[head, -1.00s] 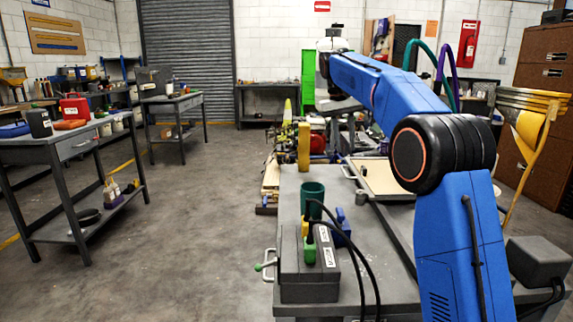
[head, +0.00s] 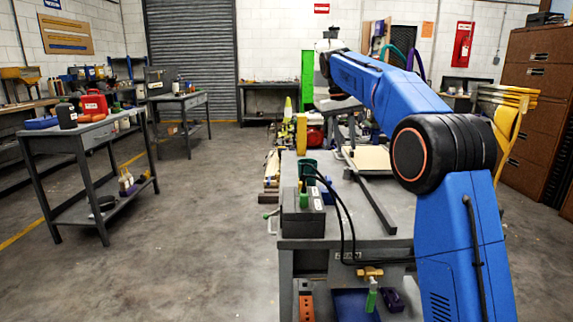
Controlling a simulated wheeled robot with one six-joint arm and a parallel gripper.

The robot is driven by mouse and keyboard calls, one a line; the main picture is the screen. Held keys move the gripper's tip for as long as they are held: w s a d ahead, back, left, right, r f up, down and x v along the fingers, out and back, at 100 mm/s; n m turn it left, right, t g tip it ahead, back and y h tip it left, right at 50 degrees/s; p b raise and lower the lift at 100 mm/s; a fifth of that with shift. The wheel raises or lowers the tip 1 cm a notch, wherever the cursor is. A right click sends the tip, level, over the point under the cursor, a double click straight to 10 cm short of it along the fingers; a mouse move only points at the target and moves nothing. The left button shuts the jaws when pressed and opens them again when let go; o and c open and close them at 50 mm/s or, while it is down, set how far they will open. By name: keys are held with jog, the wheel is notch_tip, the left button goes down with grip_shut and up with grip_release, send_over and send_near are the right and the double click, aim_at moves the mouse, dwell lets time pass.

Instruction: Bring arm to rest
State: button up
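My blue arm (head: 385,88) rises from the lower right of the head view, bends at a black elbow joint and reaches forward and left above the bench. My gripper (head: 334,106) is at its far end, below the grey and white wrist. It is small and far off there, and whether its fingers are open or shut does not show. No held object can be made out. The grey workbench (head: 385,190) lies beneath the arm; the gripper appears above or beyond its far end.
On the bench stand a dark box (head: 302,222) with black cables, a green cup (head: 307,168) and a yellow block (head: 301,134). A blue tray (head: 355,303) is low in front. A side table (head: 98,140) stands left, brown cabinets (head: 535,100) right. The floor (head: 205,230) between is clear.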

jog(key=s+d+f+t+y, duration=0.1)
jog(key=s+d, duration=0.3)
jog(key=s, duration=1)
jog(key=s+d+f+t, duration=0.15)
jog(key=s+d, duration=0.25)
jog(key=s, duration=1)
jog(key=s+f+t, duration=0.1)
jog(key=s+f, duration=0.9)
jog(key=s, duration=0.2)
jog(key=s+d+f+t+y, duration=0.1)
jog(key=s+f, duration=0.9)
jog(key=s, duration=0.2)
jog(key=shift+s+d, duration=0.2)
